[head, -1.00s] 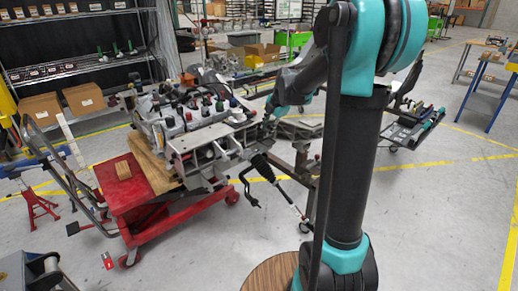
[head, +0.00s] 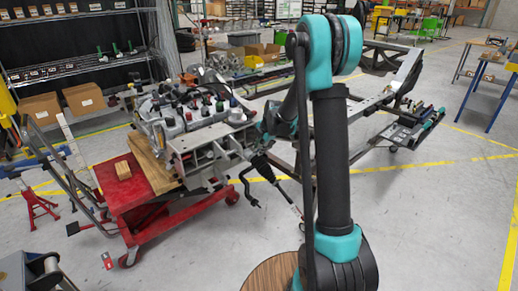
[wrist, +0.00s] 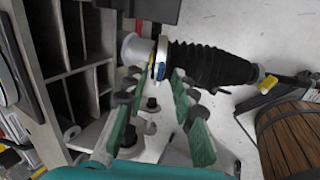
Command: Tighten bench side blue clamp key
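In the wrist view, my gripper (wrist: 154,82) is open, with green-padded fingers apart and nothing clearly held between them. Just beyond the fingertips, a small blue piece with a yellow edge (wrist: 160,60), possibly the blue clamp key, sits between a grey round flange (wrist: 134,48) and a black ribbed boot (wrist: 205,62). I cannot tell whether a finger touches it. In the head view, the chassis fixture (head: 205,143) stands left of my arm, with the boot (head: 262,167) at its right side. My gripper's fingers cannot be made out there, and the blue piece is too small to tell.
Grey compartment walls (wrist: 75,75) stand close left of my fingers. Dark bolts (wrist: 152,103) lie below and between them. A long metal frame (head: 375,105) stands behind my arm.

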